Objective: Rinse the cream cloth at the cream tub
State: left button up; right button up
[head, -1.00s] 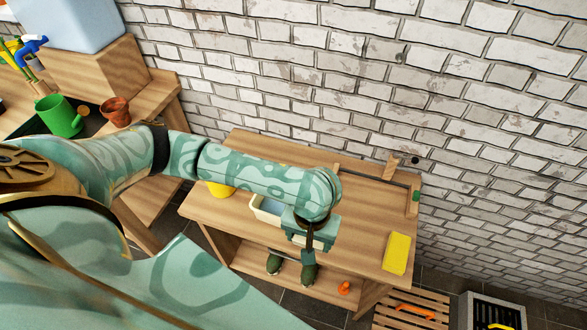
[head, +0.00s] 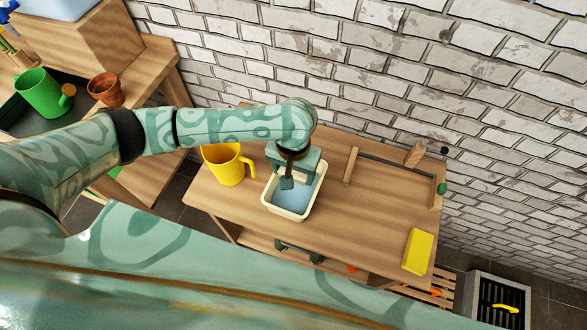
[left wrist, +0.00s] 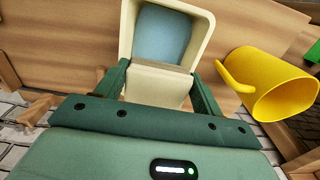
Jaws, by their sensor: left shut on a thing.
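The cream tub (head: 308,207) stands on the wooden bench, with blue water (head: 299,196) inside. It also shows in the left wrist view (left wrist: 205,30), beyond my fingers. My left gripper (head: 287,184) is over the tub, pointing down. In the left wrist view its green fingers (left wrist: 162,84) are shut on a pale cream block-like piece, the cream cloth (left wrist: 158,88). The cloth overlaps the tub's near side in that view; I cannot tell whether it touches the water. In the head view the cloth is hidden by the gripper. My right gripper is not in view.
A yellow jug (head: 226,165) stands close left of the tub and shows in the left wrist view (left wrist: 270,84). A yellow block (head: 418,251) lies at the bench's right end. The bench top (head: 365,220) between is clear. A brick wall (head: 400,80) is behind.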

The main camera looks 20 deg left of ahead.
pick_arm(q)
notch_tip(320, 180, down, 4)
jog(key=b, duration=0.4)
jog(key=shift+r, duration=0.2)
jog(key=shift+f, duration=0.25)
notch_tip(320, 180, down, 6)
jog(key=shift+r+b, duration=0.2)
jog(key=shift+b, duration=0.5)
jog(key=shift+f, duration=0.9)
jog(key=shift+r, duration=0.1)
